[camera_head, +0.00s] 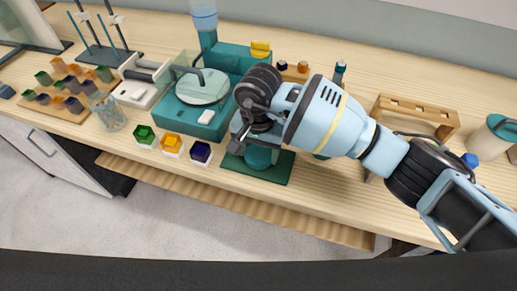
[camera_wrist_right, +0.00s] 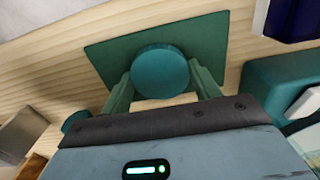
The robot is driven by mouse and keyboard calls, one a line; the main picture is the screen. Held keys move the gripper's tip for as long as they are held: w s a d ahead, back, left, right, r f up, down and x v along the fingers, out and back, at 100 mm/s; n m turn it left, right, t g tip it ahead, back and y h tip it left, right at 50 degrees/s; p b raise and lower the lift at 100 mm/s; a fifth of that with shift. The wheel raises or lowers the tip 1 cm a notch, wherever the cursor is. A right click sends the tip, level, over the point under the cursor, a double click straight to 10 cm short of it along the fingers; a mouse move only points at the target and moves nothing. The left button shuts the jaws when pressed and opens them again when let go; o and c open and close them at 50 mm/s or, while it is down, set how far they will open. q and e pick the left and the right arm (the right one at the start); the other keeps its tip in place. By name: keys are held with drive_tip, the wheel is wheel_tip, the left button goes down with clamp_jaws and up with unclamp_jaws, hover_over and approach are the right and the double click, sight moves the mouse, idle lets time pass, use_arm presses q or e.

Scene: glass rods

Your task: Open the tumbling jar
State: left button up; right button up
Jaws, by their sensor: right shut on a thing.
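The tumbling jar (camera_head: 259,156) is a round teal vessel on a dark green base plate (camera_head: 276,173) near the table's front edge. My left gripper is not in view.
Left of the jar stand green, orange and dark blue blocks (camera_head: 172,143) on white pads, a teal machine with a round plate (camera_head: 203,86), and a glass beaker (camera_head: 108,111). A wooden rack (camera_head: 420,112) stands right.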

sight(259, 154)
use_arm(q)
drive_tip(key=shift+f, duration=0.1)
use_arm(e)
drive_tip(key=shift+f, duration=0.15)
drive_tip(key=o, duration=0.6)
drive_tip(key=shift+f, duration=0.1)
drive_tip(key=o, duration=0.5)
drive_tip(key=shift+r, duration=0.25)
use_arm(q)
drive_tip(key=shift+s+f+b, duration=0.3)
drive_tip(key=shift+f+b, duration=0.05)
use_arm(e)
wheel_tip(259, 154, up, 12)
